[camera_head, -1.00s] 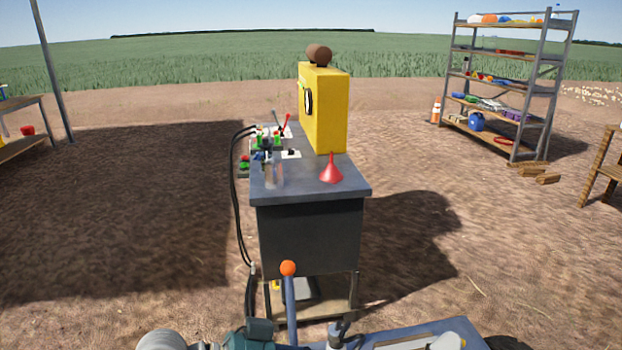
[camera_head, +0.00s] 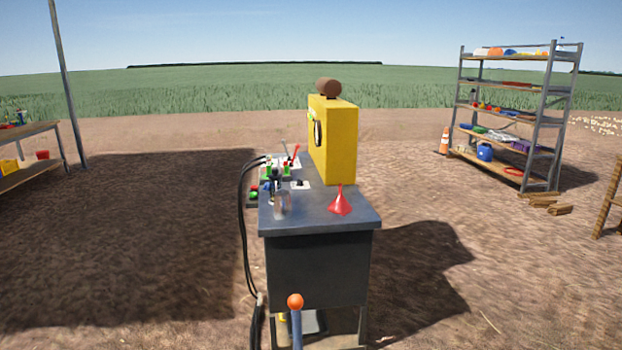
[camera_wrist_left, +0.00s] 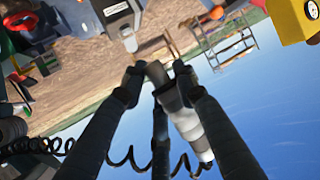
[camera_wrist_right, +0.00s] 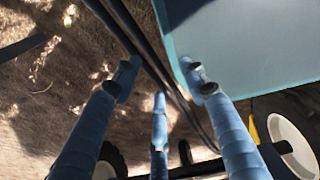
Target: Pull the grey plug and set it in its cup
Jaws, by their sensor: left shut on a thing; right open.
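In the left wrist view my left gripper (camera_wrist_left: 157,70) is shut on the grey plug (camera_wrist_left: 186,122), a stepped cylinder with lighter grey and white bands. It slants down to the right, and a black coiled cable (camera_wrist_left: 120,158) passes below; its join to the plug is unclear. A clear, cup-like vessel (camera_head: 282,205) stands on the dark bench's near left corner in the head view; I cannot tell whether it is the plug's cup. My right gripper (camera_wrist_right: 158,78) is open and empty, with black cables beyond its fingers. Neither gripper shows in the head view.
The bench (camera_head: 320,222) bears a yellow box (camera_head: 335,140), a red funnel (camera_head: 340,203) and small coloured fittings. An orange-knobbed lever (camera_head: 295,302) rises in front. A shelf rack (camera_head: 550,130) stands right, a table (camera_head: 30,130) left.

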